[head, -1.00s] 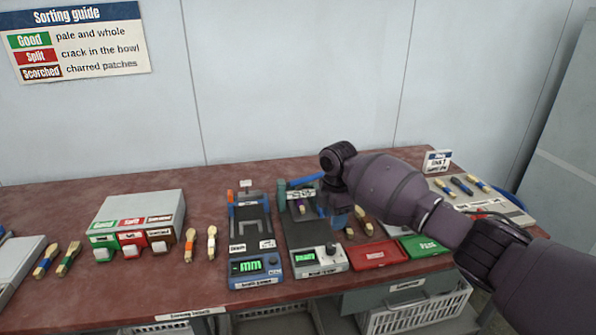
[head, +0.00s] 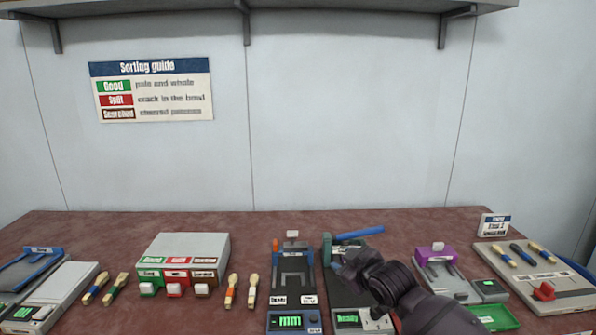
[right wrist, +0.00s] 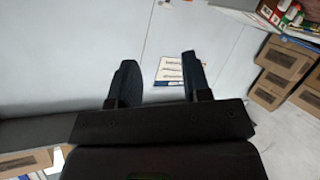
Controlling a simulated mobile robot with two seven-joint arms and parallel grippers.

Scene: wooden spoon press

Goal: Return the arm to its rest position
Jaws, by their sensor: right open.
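My right arm comes in from the lower right of the head view, with its dark wrist and gripper (head: 352,264) in front of the press station (head: 348,292). In the right wrist view its two dark fingers (right wrist: 160,80) are spread apart with nothing between them. Behind them are the pale wall and a small printed sheet. The press station has a blue lever (head: 358,233) and a green lit display; my wrist hides part of its bed. My left gripper is in neither view.
A measuring station (head: 293,268) stands left of the press. Further left are loose wooden spoons (head: 232,290) and a three-label sorting box (head: 186,250). Right are a purple-topped device (head: 435,252), a green tray (head: 492,318) and a spoon board (head: 553,284). Cardboard boxes (right wrist: 285,57) show in the wrist view.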

